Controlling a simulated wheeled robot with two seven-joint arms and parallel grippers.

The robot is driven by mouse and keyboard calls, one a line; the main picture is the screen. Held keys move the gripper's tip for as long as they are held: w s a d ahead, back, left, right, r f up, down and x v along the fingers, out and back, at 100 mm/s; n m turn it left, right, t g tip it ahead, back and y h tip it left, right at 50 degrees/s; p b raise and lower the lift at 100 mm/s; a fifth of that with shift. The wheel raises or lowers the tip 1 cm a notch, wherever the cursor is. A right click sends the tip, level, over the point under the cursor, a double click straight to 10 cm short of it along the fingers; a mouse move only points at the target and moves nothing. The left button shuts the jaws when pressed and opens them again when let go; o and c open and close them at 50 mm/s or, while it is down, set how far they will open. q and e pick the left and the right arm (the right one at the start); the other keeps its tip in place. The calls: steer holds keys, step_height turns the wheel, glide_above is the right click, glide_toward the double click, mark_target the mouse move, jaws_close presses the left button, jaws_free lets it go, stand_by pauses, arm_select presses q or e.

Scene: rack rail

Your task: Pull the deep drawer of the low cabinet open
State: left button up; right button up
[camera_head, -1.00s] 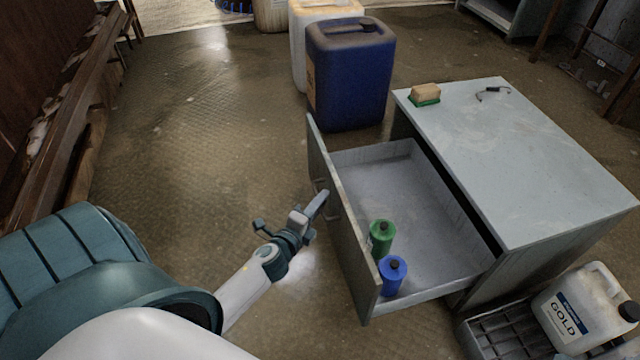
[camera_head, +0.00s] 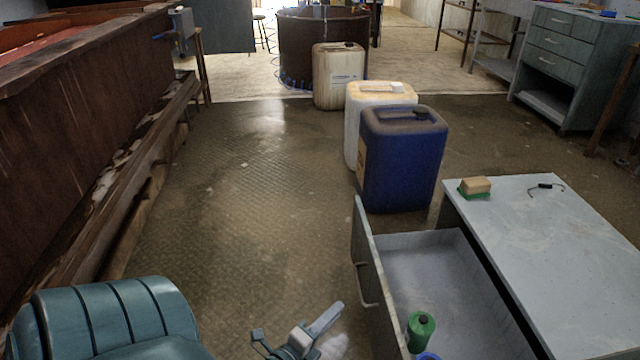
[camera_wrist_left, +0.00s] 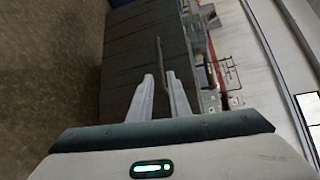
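The low cabinet (camera_head: 580,240) is pale grey, at the right of the head view. Its deep drawer (camera_head: 425,258) is pulled well out to the left. Its front carries a bar handle (camera_head: 364,286). Inside stand a green bottle (camera_head: 420,332) and a blue bottle (camera_head: 428,356), the blue one cut off by the frame edge. My left gripper (camera_head: 328,318) is left of the drawer front, apart from the handle. In the left wrist view its two fingers (camera_wrist_left: 162,92) are spread and empty, with the handle (camera_wrist_left: 160,58) just beyond their tips. My right gripper is not in view.
A blue canister (camera_head: 400,160), a white one (camera_head: 353,125) and a beige one (camera_head: 338,75) stand behind the drawer. A sponge (camera_head: 475,187) and safety glasses (camera_head: 546,187) lie on the cabinet top. The floor left of the drawer is clear.

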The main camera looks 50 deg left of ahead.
arm_select(q)
steer(key=s, duration=0.4)
steer(key=shift+s+d+r, duration=0.3)
steer(key=shift+s+r, duration=0.05)
